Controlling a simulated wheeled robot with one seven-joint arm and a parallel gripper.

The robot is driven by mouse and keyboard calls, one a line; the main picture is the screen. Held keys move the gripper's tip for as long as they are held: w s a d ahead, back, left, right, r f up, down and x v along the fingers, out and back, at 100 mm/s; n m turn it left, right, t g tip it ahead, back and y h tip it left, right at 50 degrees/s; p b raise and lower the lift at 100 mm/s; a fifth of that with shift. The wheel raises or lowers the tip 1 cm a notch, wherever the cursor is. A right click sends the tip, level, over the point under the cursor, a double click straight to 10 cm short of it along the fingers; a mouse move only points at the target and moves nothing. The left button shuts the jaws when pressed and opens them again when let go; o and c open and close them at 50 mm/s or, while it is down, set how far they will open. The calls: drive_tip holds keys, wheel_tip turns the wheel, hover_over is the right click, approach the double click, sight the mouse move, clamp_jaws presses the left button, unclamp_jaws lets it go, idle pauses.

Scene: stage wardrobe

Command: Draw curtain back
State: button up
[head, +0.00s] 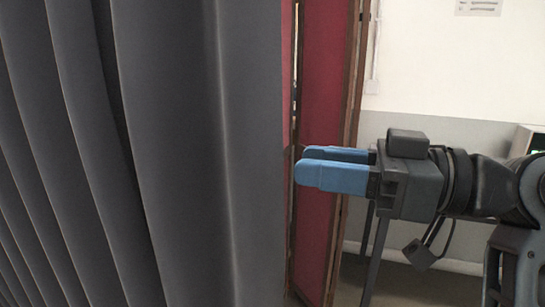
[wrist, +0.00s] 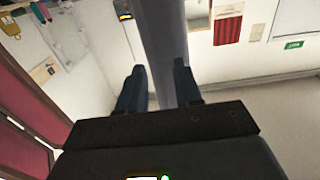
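A dark grey curtain (head: 150,150) hangs in deep vertical folds across the left half of the head view. Its right edge is just left of my gripper (head: 305,168), whose blue fingers point left at it. A narrow gap shows between the fingertips and the curtain in the head view. In the wrist view the curtain edge (wrist: 165,35) is a grey upright band ahead, lined up between the two spread fingers of my gripper (wrist: 159,68). My gripper is open and holds nothing. The curtain's top and rail are out of view.
A red folding screen (head: 325,80) with a wooden frame stands behind my gripper; it also shows at the left of the wrist view (wrist: 25,95). A pale wall (head: 450,70) lies beyond. A device (head: 528,140) with a green light is at the right edge.

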sight(265, 159)
drive_tip(key=shift+p+x, duration=0.55)
drive_tip(key=shift+x, duration=2.95)
drive_tip(key=shift+f, duration=0.1)
clamp_jaws()
